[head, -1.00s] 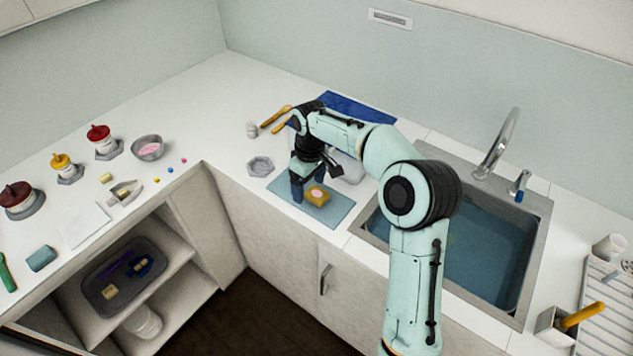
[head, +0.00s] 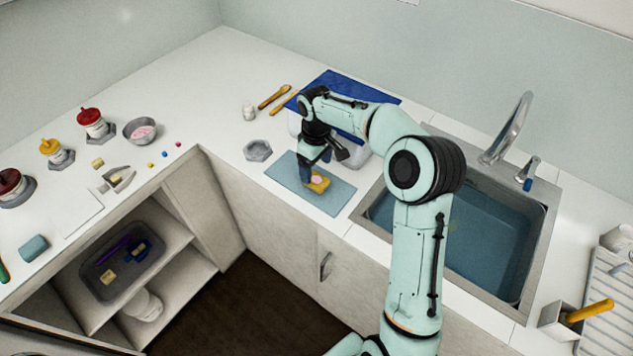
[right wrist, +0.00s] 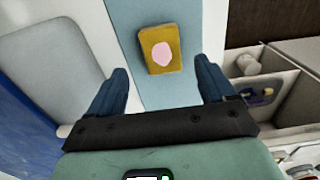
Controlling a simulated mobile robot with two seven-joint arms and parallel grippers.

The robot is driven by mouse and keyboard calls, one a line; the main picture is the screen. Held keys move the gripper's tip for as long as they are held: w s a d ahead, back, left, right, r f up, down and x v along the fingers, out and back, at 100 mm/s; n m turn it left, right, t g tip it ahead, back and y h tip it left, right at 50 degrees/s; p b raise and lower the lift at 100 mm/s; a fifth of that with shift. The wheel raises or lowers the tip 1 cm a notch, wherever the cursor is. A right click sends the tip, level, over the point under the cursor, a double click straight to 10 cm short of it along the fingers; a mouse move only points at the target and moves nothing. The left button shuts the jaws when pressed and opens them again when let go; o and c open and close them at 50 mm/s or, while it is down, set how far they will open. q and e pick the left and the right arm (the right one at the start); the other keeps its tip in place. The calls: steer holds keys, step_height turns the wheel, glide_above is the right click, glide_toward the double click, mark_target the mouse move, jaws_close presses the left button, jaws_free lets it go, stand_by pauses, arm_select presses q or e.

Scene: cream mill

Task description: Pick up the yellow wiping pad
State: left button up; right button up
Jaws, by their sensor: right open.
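The yellow wiping pad (head: 318,182) lies on a blue-grey mat (head: 334,202) on the counter, left of the sink. It has a pink patch on top. In the right wrist view the pad (right wrist: 153,61) lies ahead of and between the two blue fingers. My right gripper (head: 309,178) is open and hangs just above the mat, beside the pad in the head view. In the right wrist view the right gripper (right wrist: 164,82) has nothing between its fingers' tips but the mat and the near edge of the pad. My left gripper is not in view.
The sink (head: 463,240) with its faucet (head: 510,130) lies to the right. A grey hexagonal dish (head: 258,150) stands left of the mat. A white container under a blue cloth (head: 350,87) stands behind the arm. Sauce bottles and a bowl (head: 141,131) stand on the left counter.

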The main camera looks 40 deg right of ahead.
mark_target(317, 180)
steer(key=f, duration=0.4)
steer(key=shift+s+a+f, duration=0.1)
steer(key=shift+s+f, duration=0.15)
steer(key=shift+f, duration=0.1)
steer(key=c, duration=1.1)
steer(key=shift+r, duration=0.15)
